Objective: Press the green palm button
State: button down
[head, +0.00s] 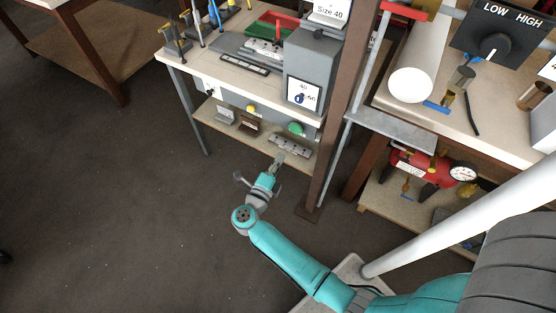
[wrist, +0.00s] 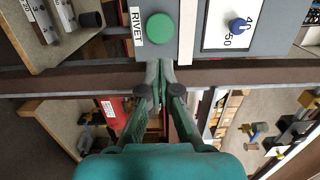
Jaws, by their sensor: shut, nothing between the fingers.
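The green palm button (head: 297,128) is a round dome on the front of a grey panel under the bench top. In the wrist view the green button (wrist: 160,28) is at the top, just right of a "RIVET" label (wrist: 137,25). My gripper (head: 279,158) is in front of and below the button in the head view. In the wrist view my gripper (wrist: 159,64) has its fingertips together, pointing at the panel just below the button, with nothing between them. A small gap seems to lie between tips and button; contact is not clear.
A blue knob (wrist: 238,26) on a white plate is right of the button. A yellow button (head: 251,108) is to its left. A brown post (head: 335,130) stands close right of my arm. A lower shelf (head: 240,135) holds grey and brown blocks. Open floor lies left.

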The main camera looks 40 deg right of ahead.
aim_at(295, 130)
jog(key=x, duration=1)
jog(key=shift+w+d, duration=0.15)
jog(key=shift+d, duration=0.2)
jog(key=shift+d, duration=0.1)
